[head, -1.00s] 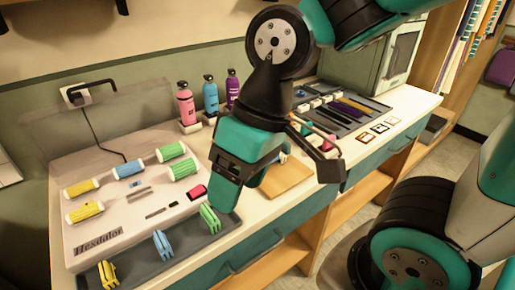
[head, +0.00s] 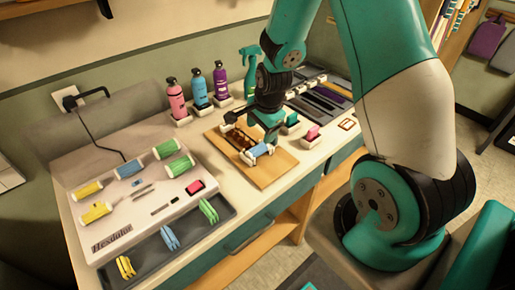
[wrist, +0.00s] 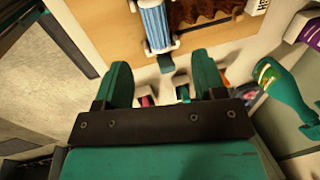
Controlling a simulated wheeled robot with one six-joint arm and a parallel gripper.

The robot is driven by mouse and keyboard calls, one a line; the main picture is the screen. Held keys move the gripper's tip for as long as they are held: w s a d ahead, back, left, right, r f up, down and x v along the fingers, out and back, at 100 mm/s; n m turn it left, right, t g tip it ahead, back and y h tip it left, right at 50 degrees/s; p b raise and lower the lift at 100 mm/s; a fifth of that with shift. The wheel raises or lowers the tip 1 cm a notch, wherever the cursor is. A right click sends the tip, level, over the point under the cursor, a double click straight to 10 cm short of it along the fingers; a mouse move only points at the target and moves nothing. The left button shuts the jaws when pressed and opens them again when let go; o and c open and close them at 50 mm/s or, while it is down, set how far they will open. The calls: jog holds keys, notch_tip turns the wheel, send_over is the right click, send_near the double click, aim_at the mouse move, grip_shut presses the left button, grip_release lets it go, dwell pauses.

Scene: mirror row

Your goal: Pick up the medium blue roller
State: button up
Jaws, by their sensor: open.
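A blue ribbed roller with pale ends (head: 259,151) lies on the wooden board (head: 270,175), at its right side beside a brown wavy piece. It also shows at the top of the wrist view (wrist: 155,24). Another blue roller (head: 130,169) sits on the grey Hexdalor heater panel, among yellow and green ones. My gripper (head: 262,128) is over the wooden board, close to the first blue roller. In the wrist view the teal fingers (wrist: 160,78) are apart with nothing held between them; the roller lies beyond their tips.
Pink, blue and purple bottles (head: 198,90) stand in a row at the back. A teal spray bottle (head: 250,68) is beside them. Colored clips (head: 169,239) stand in the dark tray. Small teal and pink items (head: 312,133) and dark combs lie right of the board.

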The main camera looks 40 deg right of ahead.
aim_at(258, 148)
jog(key=x, duration=0.4)
jog(key=shift+p, duration=0.3)
jog(key=shift+s+p+x, duration=0.15)
jog(key=shift+p+x, duration=0.35)
jog(key=shift+x, duration=0.8)
jog(key=shift+s+p+x, duration=0.15)
jog(key=shift+p+x, duration=0.3)
jog(key=shift+x, duration=0.85)
jog(key=shift+c, duration=0.2)
jog(key=c, duration=1)
